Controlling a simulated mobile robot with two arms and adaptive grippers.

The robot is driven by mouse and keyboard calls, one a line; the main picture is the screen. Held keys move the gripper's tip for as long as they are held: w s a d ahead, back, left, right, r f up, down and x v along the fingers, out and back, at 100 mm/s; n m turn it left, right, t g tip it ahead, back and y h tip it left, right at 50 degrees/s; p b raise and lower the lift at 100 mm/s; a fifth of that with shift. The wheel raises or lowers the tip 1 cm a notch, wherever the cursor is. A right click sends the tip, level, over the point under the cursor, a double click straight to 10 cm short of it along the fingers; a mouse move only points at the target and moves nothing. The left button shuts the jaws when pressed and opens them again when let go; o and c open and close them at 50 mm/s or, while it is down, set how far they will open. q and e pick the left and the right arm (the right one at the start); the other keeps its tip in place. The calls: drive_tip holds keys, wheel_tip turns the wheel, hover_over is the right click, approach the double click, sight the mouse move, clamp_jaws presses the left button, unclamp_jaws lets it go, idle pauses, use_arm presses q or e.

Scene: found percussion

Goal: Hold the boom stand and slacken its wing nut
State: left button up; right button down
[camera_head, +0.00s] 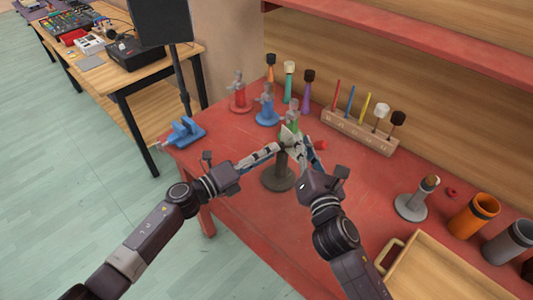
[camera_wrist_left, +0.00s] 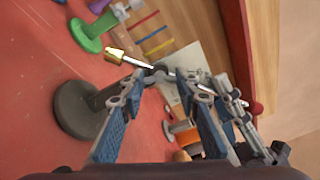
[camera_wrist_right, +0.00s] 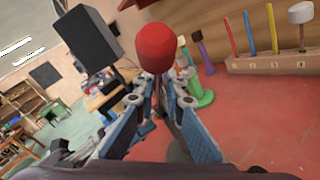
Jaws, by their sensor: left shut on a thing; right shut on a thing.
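The boom stand has a dark round base (camera_head: 278,178) on the red table, and its post rises to my grippers. My left gripper (camera_head: 280,148) is shut on the stand near the top of its post. In the left wrist view, a silver rod with a gold cone (camera_wrist_left: 114,56) crosses by a dark joint (camera_wrist_left: 160,71). My right gripper (camera_head: 304,143) is shut on a part of the stand close beside the left fingers. A red end piece (camera_wrist_right: 157,48) stands beyond its fingertips. The wing nut cannot be made out behind the fingers.
Red (camera_head: 239,98) and blue (camera_head: 267,111) holders stand behind, with a blue vise (camera_head: 184,132) at the left edge. A wooden rack (camera_head: 358,132) of mallets is at the back. A grey stand (camera_head: 411,206), orange cup (camera_head: 473,216) and wooden tray (camera_head: 440,270) are to the right.

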use_arm(q)
drive_tip(key=shift+s+d, duration=0.2)
drive_tip(key=shift+d, duration=0.05)
use_arm(e)
drive_tip(key=shift+f, duration=0.25)
use_arm(q)
drive_tip(key=o, duration=1.2)
drive_tip(key=shift+w+a, duration=0.1)
drive_tip(key=shift+a, duration=0.05)
drive_tip(key=shift+c, duration=0.2)
drive_tip(key=shift+a, duration=0.1)
drive_tip(key=v, duration=1.2)
use_arm(e)
drive_tip(key=shift+f, duration=0.1)
